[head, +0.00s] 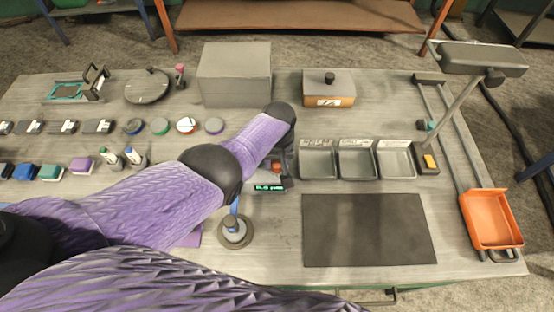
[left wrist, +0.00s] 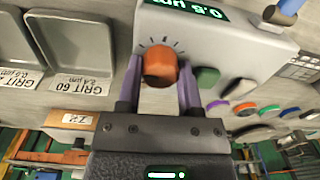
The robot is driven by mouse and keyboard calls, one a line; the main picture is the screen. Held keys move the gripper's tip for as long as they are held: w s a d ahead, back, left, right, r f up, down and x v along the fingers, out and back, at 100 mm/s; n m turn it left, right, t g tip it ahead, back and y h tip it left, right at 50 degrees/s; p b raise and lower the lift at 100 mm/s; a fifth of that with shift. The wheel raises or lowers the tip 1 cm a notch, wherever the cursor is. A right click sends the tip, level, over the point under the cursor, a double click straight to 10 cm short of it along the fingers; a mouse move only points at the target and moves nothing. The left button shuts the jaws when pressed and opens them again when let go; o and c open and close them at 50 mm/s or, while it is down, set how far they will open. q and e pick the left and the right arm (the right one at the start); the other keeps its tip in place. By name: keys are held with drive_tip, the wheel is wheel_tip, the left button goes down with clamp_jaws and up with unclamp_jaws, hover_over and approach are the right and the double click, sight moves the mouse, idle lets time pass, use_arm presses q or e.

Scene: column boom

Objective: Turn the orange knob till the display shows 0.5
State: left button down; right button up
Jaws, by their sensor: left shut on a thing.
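The orange knob (left wrist: 160,65) sits on the front of a light grey box, and tick marks fan around it. In the left wrist view my left gripper (left wrist: 158,88) has one purple finger on each side of the knob and is shut on it. In the head view only a bit of the knob (head: 276,166) shows beside my left gripper (head: 281,157). The green-lit display (head: 269,188) is too small to read there. In the left wrist view the display (left wrist: 188,9) is upside down and cut by the edge; it seems to show 0.8 µm. My right gripper is not in view.
A green button (left wrist: 206,78) is close beside the gripper. Several grey trays (head: 357,163) stand right of the box, a dark mat (head: 369,230) lies in front, and a big grey block (head: 235,75) stands behind. A round stand (head: 235,232) is near my left forearm.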

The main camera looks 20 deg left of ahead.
sight(278, 162)
use_arm(q)
drive_tip(key=shift+n, duration=0.5)
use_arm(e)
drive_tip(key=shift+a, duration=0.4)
use_arm(q)
drive_tip(key=shift+c, duration=1.3)
unclamp_jaws()
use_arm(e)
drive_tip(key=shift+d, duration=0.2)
use_arm(q)
drive_tip(key=shift+r+p, duration=0.3)
wheel_tip(278, 162, up, 9)
drive_tip(key=p, duration=0.6)
drive_tip(key=shift+d+p, duration=0.1)
drive_tip(key=shift+p, duration=0.25)
drive_tip(key=shift+r, duration=0.15)
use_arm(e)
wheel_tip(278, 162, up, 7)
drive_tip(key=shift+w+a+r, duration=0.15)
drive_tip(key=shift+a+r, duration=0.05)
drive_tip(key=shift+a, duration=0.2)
